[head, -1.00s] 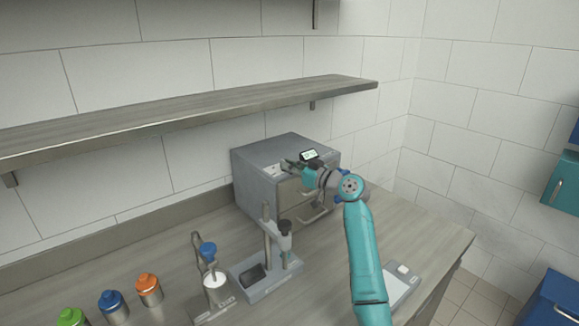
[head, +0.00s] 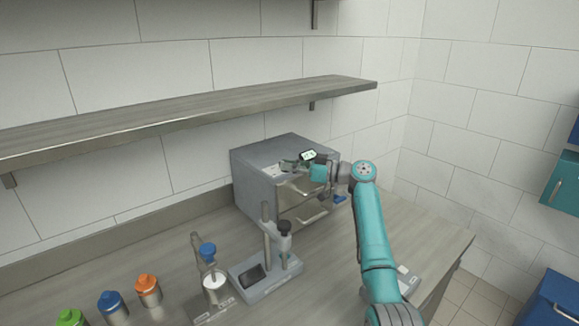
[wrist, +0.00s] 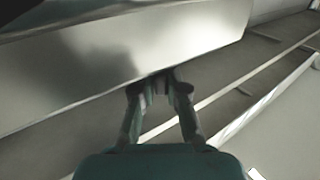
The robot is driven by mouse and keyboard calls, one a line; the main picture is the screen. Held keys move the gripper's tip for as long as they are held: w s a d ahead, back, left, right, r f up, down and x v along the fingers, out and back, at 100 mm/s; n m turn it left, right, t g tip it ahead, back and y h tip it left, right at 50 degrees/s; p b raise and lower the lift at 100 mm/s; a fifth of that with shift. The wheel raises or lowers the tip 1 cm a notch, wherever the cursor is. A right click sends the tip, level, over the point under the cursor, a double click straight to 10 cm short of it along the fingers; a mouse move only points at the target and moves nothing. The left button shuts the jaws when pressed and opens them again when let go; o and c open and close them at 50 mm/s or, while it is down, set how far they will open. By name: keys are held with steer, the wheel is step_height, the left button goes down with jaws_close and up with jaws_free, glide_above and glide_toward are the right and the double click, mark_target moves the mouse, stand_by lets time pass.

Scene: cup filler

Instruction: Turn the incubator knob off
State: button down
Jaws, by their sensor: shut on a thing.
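The incubator (head: 258,186) is a grey box with front drawers and handles at the back of the bench. A small lit display (head: 308,155) sits at its upper front; its digits are too small to read.
A wooden shelf (head: 200,115) runs along the wall above the incubator. A stand with a grey base (head: 265,282) and a smaller stand with a blue-topped part (head: 208,250) are in front. Orange (head: 147,285), blue (head: 111,302) and green-capped (head: 72,318) bottles stand front left.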

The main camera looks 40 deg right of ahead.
steer(key=c, duration=1.2)
jaws_free()
steer(key=v, duration=1.2)
